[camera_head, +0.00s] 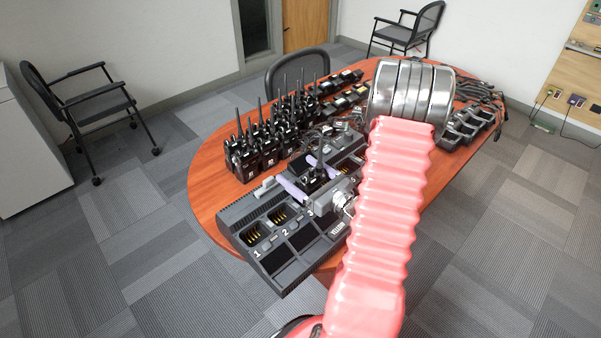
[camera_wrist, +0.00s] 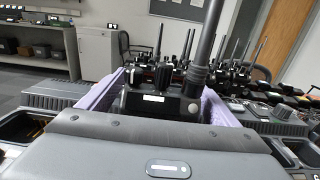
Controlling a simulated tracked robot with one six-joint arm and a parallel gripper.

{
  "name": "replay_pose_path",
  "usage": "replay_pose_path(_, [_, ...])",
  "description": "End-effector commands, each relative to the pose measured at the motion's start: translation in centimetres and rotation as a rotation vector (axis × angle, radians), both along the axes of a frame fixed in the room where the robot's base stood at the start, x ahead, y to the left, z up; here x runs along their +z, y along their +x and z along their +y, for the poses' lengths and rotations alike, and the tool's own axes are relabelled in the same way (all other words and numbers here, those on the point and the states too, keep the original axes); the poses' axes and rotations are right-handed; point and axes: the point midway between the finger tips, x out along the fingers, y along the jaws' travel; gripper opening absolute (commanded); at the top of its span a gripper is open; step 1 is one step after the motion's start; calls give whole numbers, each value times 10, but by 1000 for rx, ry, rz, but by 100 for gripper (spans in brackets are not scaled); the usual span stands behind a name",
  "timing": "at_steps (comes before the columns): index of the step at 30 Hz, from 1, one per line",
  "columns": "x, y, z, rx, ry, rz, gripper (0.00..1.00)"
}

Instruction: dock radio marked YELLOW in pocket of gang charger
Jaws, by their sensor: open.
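The dark gang charger (camera_head: 262,218) lies at the near end of the table, with numbered pockets 1 and 2 empty. A black radio (camera_wrist: 165,103) with a thick antenna stands between the purple fingers of my gripper (camera_wrist: 163,92) in the wrist view. My gripper (camera_head: 305,177) is open around it, over the charger's third pocket area. A label that looks like YELLOW shows there in the head view; I cannot tell whether it is on the radio or the charger. The radio's lower part is hidden by my gripper, so its depth in the pocket cannot be told.
Several black radios (camera_head: 262,143) stand upright on the red-brown table (camera_head: 212,186) behind the charger. Small chargers (camera_head: 466,125) and cables lie at the right of the table. A chair (camera_head: 300,66) stands at the far edge. My red arm covers the table's right front.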

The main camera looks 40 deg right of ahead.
Motion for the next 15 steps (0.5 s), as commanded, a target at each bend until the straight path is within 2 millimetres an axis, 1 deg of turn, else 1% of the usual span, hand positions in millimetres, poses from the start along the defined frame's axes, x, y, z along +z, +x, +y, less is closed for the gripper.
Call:
replay_pose_path(5, [-1,-2,0,-1,1,1,84])
replay_pose_path(8, [0,-8,-1,-2,1,1,84])
replay_pose_path(11, [0,-17,-1,-3,0,1,84])
replay_pose_path(15, [-1,-34,-2,-4,1,2,84])
